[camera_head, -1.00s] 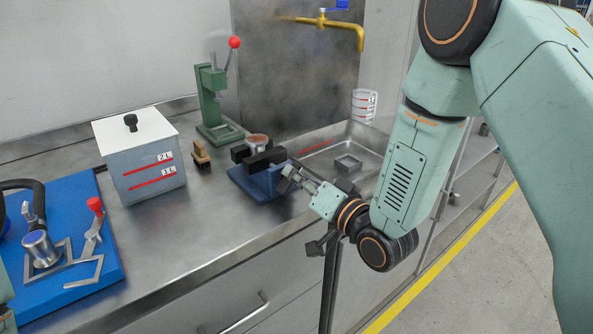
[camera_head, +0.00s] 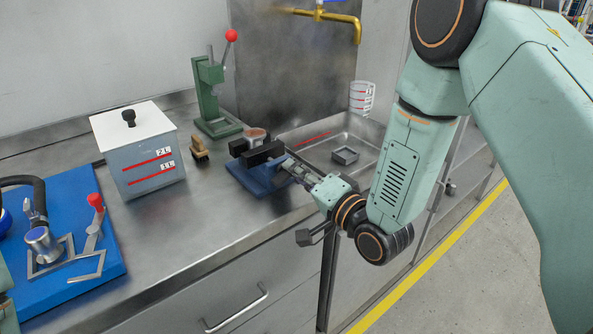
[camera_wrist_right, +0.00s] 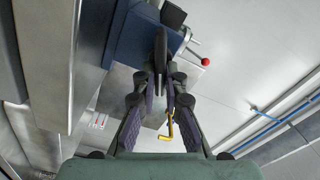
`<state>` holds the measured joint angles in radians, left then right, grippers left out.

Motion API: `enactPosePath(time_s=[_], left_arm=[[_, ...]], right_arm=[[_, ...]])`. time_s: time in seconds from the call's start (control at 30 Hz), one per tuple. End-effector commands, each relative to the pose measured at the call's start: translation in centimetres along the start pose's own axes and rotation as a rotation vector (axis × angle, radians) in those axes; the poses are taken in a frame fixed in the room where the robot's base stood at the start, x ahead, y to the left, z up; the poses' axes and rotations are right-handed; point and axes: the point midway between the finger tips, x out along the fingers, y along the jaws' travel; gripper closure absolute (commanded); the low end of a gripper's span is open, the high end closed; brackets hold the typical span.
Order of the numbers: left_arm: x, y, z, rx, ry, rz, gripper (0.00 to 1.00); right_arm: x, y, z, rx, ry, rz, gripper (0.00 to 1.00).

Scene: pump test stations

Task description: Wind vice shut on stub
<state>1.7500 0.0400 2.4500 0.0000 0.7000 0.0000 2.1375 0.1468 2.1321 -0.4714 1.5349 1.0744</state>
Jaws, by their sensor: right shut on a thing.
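The blue vice (camera_head: 250,180) with black jaws (camera_head: 265,153) sits near the counter's front edge. A round stub with a coppery top (camera_head: 257,134) stands upright at the jaws; its lower part is hidden, and I cannot tell whether both jaws touch it. My right gripper (camera_head: 293,170) is at the vice's right front side, shut on the vice handle, which it mostly covers. In the right wrist view, the fingers (camera_wrist_right: 161,78) close around a dark bar (camera_wrist_right: 161,48) in front of the blue vice body (camera_wrist_right: 132,38). My left gripper is out of view.
A green press (camera_head: 212,100) with a red-knobbed lever stands behind. A brush (camera_head: 199,148) and a white-lidded tank (camera_head: 140,160) are left of the vice. A sink (camera_head: 318,160) under a brass tap (camera_head: 345,20) lies right.

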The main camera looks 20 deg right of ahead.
Motion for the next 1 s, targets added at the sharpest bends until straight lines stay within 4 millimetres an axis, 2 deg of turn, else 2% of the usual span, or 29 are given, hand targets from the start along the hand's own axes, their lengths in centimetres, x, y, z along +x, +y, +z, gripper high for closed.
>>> enactPosePath(time_s=[0.23, 0.27, 0.5, 1.0], left_arm=[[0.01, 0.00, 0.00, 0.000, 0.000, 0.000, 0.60], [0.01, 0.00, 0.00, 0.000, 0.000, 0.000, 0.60], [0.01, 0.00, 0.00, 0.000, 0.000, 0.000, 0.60], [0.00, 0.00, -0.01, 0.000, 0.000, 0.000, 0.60]], right_arm=[[-0.04, 0.06, 0.04, 0.001, -0.001, 0.002, 1.00], [-0.04, 0.06, 0.04, 0.001, -0.001, 0.002, 0.87], [-0.03, 0.07, 0.00, 0.000, 0.001, 0.002, 0.67], [-0.06, 0.03, -0.02, -0.001, 0.001, 0.001, 0.67]])
